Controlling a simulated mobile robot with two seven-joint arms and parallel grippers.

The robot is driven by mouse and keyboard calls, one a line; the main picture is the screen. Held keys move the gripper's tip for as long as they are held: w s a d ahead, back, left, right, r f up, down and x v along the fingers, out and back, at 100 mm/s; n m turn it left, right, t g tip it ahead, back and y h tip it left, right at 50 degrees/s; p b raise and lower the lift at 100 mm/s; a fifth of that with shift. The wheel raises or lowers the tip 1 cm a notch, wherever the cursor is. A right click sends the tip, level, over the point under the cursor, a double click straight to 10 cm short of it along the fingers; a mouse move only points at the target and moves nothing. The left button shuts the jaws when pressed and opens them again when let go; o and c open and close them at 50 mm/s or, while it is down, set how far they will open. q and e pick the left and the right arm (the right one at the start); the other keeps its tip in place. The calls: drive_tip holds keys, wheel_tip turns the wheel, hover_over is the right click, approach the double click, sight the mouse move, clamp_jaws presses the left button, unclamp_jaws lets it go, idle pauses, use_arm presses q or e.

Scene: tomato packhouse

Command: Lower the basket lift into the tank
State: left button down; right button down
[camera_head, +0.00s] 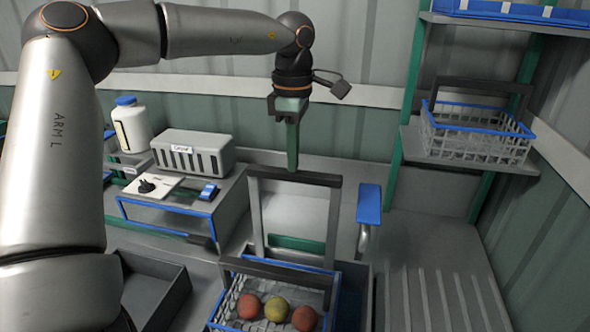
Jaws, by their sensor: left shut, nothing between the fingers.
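The basket lift is a grey upright frame (258,215) with a dark bar (294,177) across its top. A wire basket (232,270) with a blue rim and a dark handle is at its foot and holds three tomatoes (276,309), two reddish and one yellowish. The basket sits at the mouth of a grey tank (366,285); its depth inside is unclear. My left gripper (292,168) points down with its green fingers shut and empty. Its tips overlap the top bar in view; I cannot tell whether they touch. My right gripper is not in view.
A blue-handled lever (369,204) stands right of the frame. A grey box (194,153), a white jug (131,126) and a dark tray (150,290) are at left. An empty basket (477,138) rests on a right shelf. The ribbed drainboard (440,265) is clear.

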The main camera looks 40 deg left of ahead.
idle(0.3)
